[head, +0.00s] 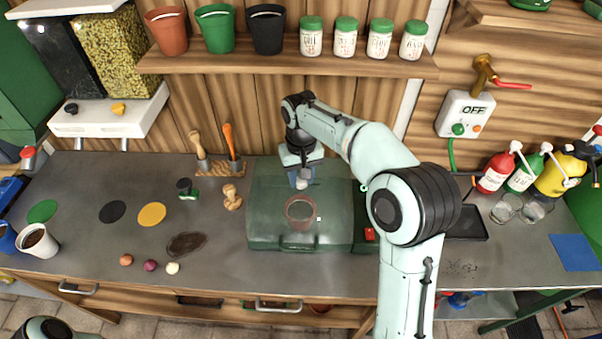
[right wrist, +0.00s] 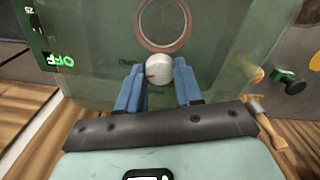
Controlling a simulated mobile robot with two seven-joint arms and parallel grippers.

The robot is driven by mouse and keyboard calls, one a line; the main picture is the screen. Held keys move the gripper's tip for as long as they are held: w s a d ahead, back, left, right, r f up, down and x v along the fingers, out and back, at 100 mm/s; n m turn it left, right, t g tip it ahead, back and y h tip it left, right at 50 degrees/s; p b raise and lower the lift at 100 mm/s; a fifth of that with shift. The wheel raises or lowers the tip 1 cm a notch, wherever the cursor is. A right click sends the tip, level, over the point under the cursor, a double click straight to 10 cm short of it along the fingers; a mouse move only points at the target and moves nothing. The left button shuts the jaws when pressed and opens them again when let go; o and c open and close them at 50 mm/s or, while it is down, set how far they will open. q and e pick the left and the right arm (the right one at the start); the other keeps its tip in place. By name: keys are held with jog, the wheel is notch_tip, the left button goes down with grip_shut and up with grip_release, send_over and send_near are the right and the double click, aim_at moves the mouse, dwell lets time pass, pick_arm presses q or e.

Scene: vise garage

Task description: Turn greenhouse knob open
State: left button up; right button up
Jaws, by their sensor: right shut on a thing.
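The greenhouse (head: 270,225) is a green translucent box in the middle of the bench, its lid down as far as I can tell. A round terracotta-rimmed pot (head: 299,212) shows through it, and its rim also shows in the right wrist view (right wrist: 143,38). My right gripper (head: 301,181) is over the back part of the greenhouse top. Its blue fingers (right wrist: 158,88) are shut on a round white knob (right wrist: 158,68) with a small red mark. The knob is partly hidden by the fingers in the head view. My left gripper is out of view.
A shelf (head: 290,64) with pots and labelled jars runs above the bench. A wooden holder with tools (head: 220,166) stands left of the greenhouse. Bottles (head: 494,173) and glasses stand at right. Small bulbs (head: 150,265) and coloured discs lie on the left.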

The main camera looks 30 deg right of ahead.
aim_at(301, 180)
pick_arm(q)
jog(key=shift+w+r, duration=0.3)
pick_arm(e)
jog(key=shift+m, duration=1.9)
jog(key=o, duration=1)
jog(key=shift+o, duration=0.2)
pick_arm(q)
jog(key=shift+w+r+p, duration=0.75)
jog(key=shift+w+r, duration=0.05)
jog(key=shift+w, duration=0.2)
pick_arm(e)
notch_tip(301, 180, up, 13)
jog(key=shift+r, duration=0.15)
